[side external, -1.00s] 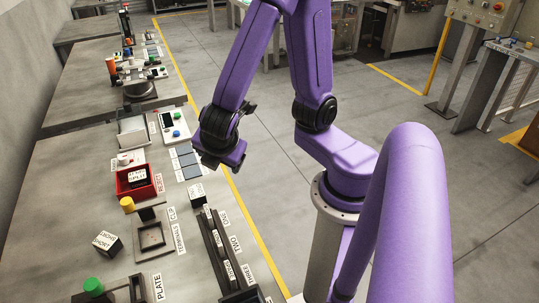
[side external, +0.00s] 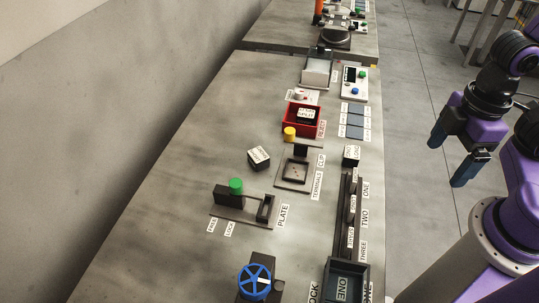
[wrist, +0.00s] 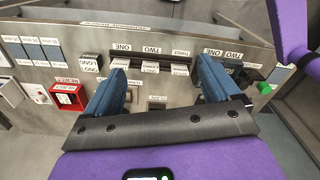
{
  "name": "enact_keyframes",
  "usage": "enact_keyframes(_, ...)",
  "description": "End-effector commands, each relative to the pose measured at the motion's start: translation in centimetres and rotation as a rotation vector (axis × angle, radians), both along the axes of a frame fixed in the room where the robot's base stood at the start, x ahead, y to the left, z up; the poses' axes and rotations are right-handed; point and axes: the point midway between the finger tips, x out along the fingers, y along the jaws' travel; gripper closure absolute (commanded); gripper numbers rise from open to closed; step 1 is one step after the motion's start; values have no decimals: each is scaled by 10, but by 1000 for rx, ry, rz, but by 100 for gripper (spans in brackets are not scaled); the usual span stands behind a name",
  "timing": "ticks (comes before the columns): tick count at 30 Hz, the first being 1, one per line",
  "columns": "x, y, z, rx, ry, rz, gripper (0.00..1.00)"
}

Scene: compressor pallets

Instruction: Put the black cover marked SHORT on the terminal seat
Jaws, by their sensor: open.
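A black cover (side external: 258,159) with a white label that appears to read SHORT sits turned at an angle on the bench, left of the terminal seat. The terminal seat (side external: 280,184) is a dark square frame on a plate, beside the TERMINALS label; nothing covers it. Another black cover (side external: 352,155) stands right of the seat; the wrist view shows a black cover marked LONG (wrist: 92,62). My gripper (side external: 451,157) is open and empty, right of the bench edge and away from the covers. Its blue fingers also show in the wrist view (wrist: 162,70).
A red reject bin (side external: 287,122) holds a labelled black piece. A yellow knob (side external: 290,133) stands by the seat, a green knob (side external: 236,186) by the PLATE fixture. A dark rack (side external: 341,225) runs along the right, a blue handwheel (side external: 255,282) in front. The bench's left is clear.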

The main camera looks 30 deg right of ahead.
Motion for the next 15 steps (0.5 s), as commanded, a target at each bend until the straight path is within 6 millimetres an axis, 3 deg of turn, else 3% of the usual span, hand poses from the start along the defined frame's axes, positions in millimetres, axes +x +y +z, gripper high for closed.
enact_keyframes(5,23,20,4,-3,5,-161,11)
enact_keyframes(15,118,94,10,-3,20,-840,11)
